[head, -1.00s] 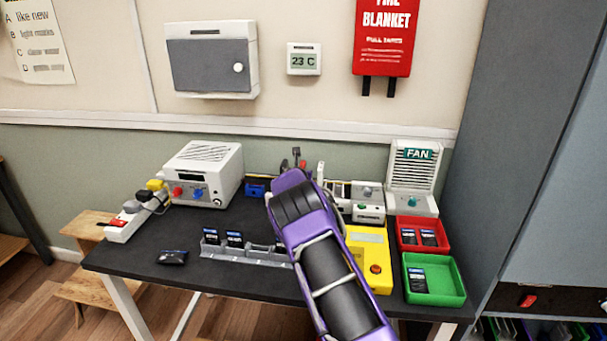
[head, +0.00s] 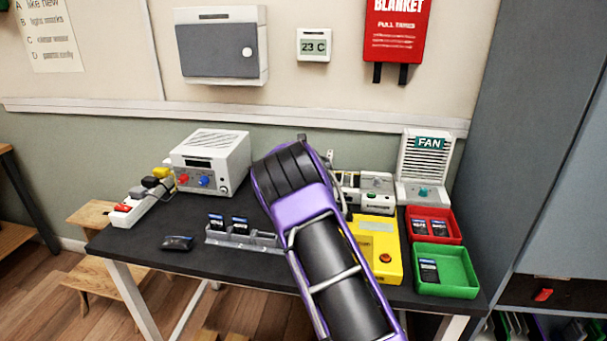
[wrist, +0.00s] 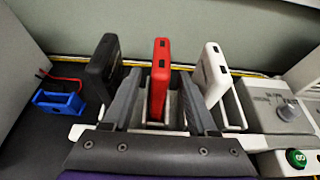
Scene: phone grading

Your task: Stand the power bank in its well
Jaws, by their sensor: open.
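In the wrist view, a red power bank (wrist: 160,78) stands upright between the two fingers of my gripper (wrist: 158,92), which is open around it. A grey frame (wrist: 179,112) shows around its lower part; its base is hidden, so I cannot tell how it is seated. A black power bank (wrist: 104,66) stands to the left, outside the left finger. A white power bank (wrist: 211,74) stands to the right, beside another grey frame (wrist: 235,105). In the head view my purple arm hides the gripper and most of this area.
A blue holder (wrist: 59,103) lies left of the black power bank. On the table (head: 135,238) are a phone rack (head: 262,244), a dark flat object (head: 177,243), a yellow box (head: 391,270), red (head: 455,238) and green (head: 468,289) trays, and a grey-white power supply (head: 210,160).

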